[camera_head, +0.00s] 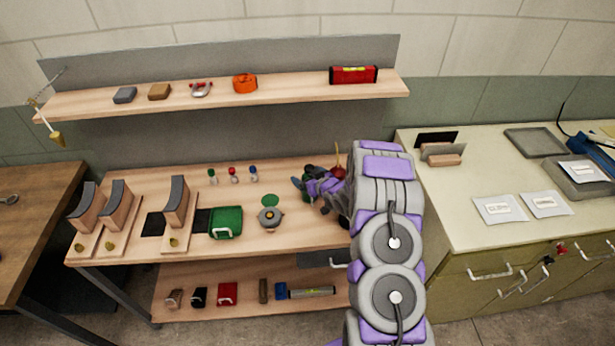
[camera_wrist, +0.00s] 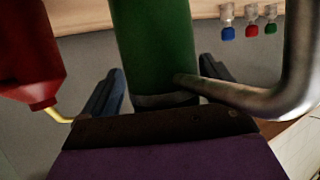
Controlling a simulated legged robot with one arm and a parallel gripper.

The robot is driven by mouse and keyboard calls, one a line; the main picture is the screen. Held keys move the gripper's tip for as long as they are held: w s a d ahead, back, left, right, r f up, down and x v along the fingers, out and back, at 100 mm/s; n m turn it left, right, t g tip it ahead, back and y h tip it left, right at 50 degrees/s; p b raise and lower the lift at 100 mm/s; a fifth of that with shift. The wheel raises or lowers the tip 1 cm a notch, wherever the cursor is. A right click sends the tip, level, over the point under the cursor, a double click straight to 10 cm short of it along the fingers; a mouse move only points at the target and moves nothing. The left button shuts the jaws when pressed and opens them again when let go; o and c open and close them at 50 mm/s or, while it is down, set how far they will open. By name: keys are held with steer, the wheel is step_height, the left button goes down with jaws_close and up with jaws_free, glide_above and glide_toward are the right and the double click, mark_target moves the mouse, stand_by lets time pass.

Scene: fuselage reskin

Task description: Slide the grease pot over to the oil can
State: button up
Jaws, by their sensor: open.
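A green cylinder with a curved metal handle, apparently the grease pot (camera_wrist: 155,45), stands between the fingers of my gripper (camera_wrist: 162,66) in the wrist view. The fingers are open, one on each side of it; I cannot tell whether they touch it. In the head view my gripper (camera_head: 306,177) is over the right part of the workbench and hides most of the green pot. A red can with a thin yellow spout, apparently the oil can (camera_head: 339,172), stands just right of my gripper, partly hidden by my arm. It also shows at the left of the wrist view (camera_wrist: 30,60).
Three small bottles (camera_head: 233,175) stand at the back of the bench (camera_head: 130,180). A grey round pot (camera_head: 270,217), a green case (camera_head: 227,222) and several wooden blocks stand to the left. A shelf (camera_head: 300,84) with tools runs above.

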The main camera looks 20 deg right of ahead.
steer(key=p+v, duration=0.2)
steer(key=v, duration=1.5)
steer(key=shift+s, duration=0.1)
